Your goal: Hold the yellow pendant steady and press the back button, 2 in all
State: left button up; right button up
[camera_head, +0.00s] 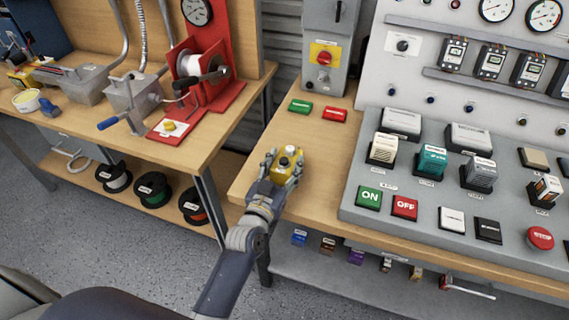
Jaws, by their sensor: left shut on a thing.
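The yellow pendant (287,164) is a small yellow box with a pale round button on its top face and a dark part beside it. It is at the left end of the wooden bench, near the middle of the head view. My left gripper (280,172) is shut on the yellow pendant, with fingers along its sides. My fingers partly cover its lower part, and I cannot tell whether it touches the bench. Which button is the back one is too small to read. My right gripper is not in view.
A grey control panel with an ON button (369,196), an OFF button (404,207) and a red mushroom button (539,238) stands to the right. Green (300,107) and red (335,114) labelled blocks lie behind the pendant. A gap separates the left workbench (225,108).

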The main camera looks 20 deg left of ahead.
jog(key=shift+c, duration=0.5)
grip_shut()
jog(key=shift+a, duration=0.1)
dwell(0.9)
